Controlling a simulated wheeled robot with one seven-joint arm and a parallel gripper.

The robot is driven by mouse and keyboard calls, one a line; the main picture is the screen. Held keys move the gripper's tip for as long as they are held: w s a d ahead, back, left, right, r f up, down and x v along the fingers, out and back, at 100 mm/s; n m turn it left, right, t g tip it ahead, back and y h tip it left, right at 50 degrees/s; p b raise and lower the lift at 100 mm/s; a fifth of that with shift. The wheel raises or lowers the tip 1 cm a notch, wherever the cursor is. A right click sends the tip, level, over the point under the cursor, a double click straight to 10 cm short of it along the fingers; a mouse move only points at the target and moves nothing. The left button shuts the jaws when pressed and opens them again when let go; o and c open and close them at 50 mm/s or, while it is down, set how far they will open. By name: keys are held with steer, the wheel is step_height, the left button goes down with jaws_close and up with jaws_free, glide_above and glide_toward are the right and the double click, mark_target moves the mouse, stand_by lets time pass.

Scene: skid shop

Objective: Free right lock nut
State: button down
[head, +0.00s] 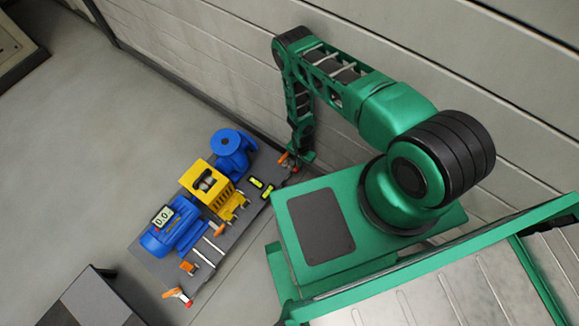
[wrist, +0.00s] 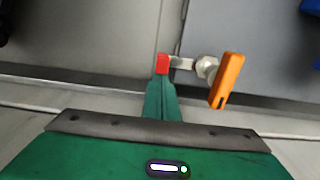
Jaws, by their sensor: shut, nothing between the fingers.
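The right lock nut (wrist: 206,67) is a small metal nut on a short horizontal rod in the wrist view. An orange handle (wrist: 228,81) stands tilted at its right side. A red block (wrist: 162,63) sits at the rod's left end. My gripper (wrist: 161,80) is shut and empty, its green fingers reaching up to just below the red block, left of the nut; I cannot tell whether they touch. In the head view my gripper (head: 299,160) is at the skid's right end, beside a small orange part (head: 284,159). The nut itself is too small to make out there.
The grey skid (head: 148,262) carries a blue motor (head: 170,232), a yellow guard (head: 206,184) and a blue pump (head: 232,150). A similar orange-and-red fitting (head: 177,295) is at its near left end. A wall runs behind my arm. A dark box (head: 95,300) stands lower left.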

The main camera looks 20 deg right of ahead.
mark_target(296, 170)
stand_by(0.4)
steer(key=shift+s+a, duration=0.6)
steer(key=shift+s, duration=0.1)
steer(key=shift+s+a, duration=0.55)
steer(key=shift+a, duration=0.1)
steer(key=shift+s+a, duration=0.3)
steer(key=shift+a, duration=0.6)
